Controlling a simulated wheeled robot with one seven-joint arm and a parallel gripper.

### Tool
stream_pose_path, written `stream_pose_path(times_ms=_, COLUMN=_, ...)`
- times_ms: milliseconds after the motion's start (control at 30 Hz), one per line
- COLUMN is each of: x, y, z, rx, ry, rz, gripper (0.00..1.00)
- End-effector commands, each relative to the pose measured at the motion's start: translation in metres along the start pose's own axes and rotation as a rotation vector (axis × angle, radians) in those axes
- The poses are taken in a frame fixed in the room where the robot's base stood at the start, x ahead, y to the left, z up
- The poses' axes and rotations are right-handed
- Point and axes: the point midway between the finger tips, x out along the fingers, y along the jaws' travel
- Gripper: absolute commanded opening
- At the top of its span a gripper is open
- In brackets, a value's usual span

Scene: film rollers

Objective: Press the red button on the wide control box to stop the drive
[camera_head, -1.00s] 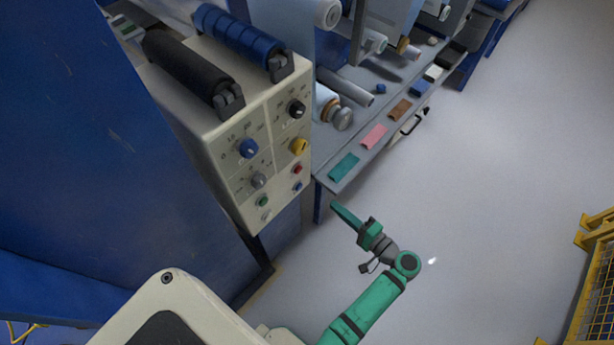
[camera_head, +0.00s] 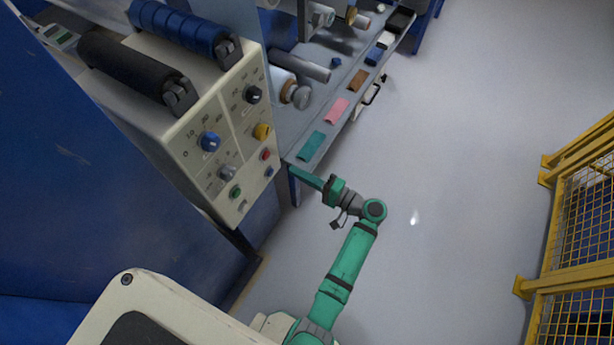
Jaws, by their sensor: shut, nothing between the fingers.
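The wide beige control box (camera_head: 200,150) stands at the upper left, its panel facing right and toward me. The red button (camera_head: 265,154) is a small round button on the lower right part of the panel, below a yellow knob (camera_head: 262,131) and above a small blue button (camera_head: 268,172). A green button (camera_head: 235,192) is at the lower left of the panel. My gripper (camera_head: 290,168) is shut and empty, its slim green fingers pointing left toward the panel. Its tip appears just right of and slightly below the red button; I see no contact, though depth is hard to judge.
Two rollers, blue (camera_head: 180,28) and black (camera_head: 125,65), lie on the box. A grey bench (camera_head: 335,112) with coloured swatches runs behind my gripper. A yellow mesh fence (camera_head: 580,220) stands at the right. The floor (camera_head: 450,130) between is clear.

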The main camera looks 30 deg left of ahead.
Motion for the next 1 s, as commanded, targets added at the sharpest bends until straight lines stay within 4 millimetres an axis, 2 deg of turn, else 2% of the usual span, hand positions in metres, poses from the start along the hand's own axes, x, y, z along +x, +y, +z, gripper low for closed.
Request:
stream_pose_path(times_ms=200, x=0.042, y=0.000, z=0.001, rx=0.000, ry=-0.003, rz=0.000, gripper=0.00)
stream_pose_path(times_ms=400, x=0.070, y=0.000, z=0.001, rx=0.000, ry=-0.002, rz=0.000, gripper=0.00)
stream_pose_path(times_ms=633, x=0.083, y=0.000, z=0.000, rx=0.000, ry=0.000, rz=0.000, gripper=0.00)
stream_pose_path(times_ms=1000, x=0.083, y=0.000, z=-0.001, rx=0.000, ry=0.002, rz=0.000, gripper=0.00)
